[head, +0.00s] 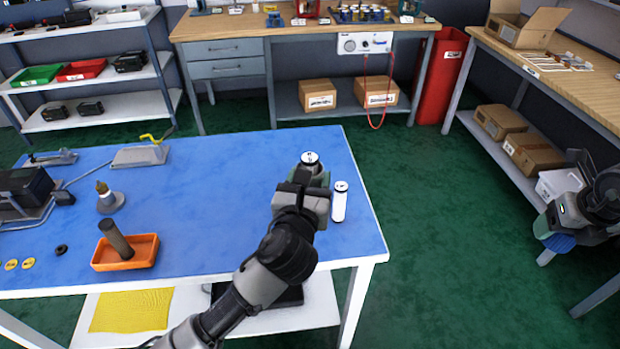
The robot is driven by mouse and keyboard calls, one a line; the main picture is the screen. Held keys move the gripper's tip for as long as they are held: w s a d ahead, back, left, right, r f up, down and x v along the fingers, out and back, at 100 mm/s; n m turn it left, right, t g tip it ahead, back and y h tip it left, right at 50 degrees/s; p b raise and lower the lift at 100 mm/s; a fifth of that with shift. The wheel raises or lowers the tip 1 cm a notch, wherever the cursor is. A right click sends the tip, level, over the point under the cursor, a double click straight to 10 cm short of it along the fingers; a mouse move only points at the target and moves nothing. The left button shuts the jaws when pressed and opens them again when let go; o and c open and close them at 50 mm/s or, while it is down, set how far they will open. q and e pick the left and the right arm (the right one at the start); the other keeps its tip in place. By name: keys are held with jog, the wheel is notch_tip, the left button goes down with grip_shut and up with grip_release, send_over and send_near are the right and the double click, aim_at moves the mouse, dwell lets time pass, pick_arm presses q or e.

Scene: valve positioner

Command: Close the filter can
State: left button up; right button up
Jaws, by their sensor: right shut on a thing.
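My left gripper (308,178) is over the right part of the blue bench top, seen from behind. A can with a white top (310,158) shows between its fingertips. The gripper covers most of this can, and I cannot tell whether the jaws press on it. A slim white can (340,203) stands upright just to the right, apart from the gripper. My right gripper (556,228) is at the far right edge, away from the bench, shut on a blue round piece (556,243) that looks like a cap.
The right wooden table (490,45) is close to my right gripper. The bench's middle is clear.

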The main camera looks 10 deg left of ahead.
pick_arm(q)
jog(key=shift+s+a, duration=0.15)
jog(key=shift+a, duration=0.05)
jog(key=shift+n+y, duration=0.4)
jog(key=shift+y, duration=0.2)
jog(key=shift+s+a+f+p, duration=0.2)
jog(key=shift+s+a+p, duration=0.55)
jog(key=shift+s+a, duration=5.1)
pick_arm(e)
jog(key=s+a+f+m+g, duration=0.1)
jog(key=s+a+m+g, duration=0.2)
jog(key=m, duration=1.4)
jog(key=s+a+f+m+g, duration=0.2)
jog(key=s+a+m, duration=0.7)
jog(key=a+m, duration=0.9)
jog(key=shift+s+m+g, duration=0.15)
jog(key=shift+m+g, duration=0.15)
jog(key=shift+g, duration=0.4)
pick_arm(q)
jog(key=shift+w+d+f+m+g+h, duration=0.35)
jog(key=shift+d+f+m+g+h, duration=0.35)
jog(key=shift+d+m+h, duration=1.05)
jog(key=shift+w+d+f+m+g+h, duration=0.3)
jog(key=shift+d+f+m+g+h, duration=0.5)
jog(key=shift+d+h, duration=1.75)
jog(key=shift+w+d+f+m+g+h, duration=0.5)
jog(key=shift+d+m+h, duration=1)
jog(key=shift+d, duration=1.25)
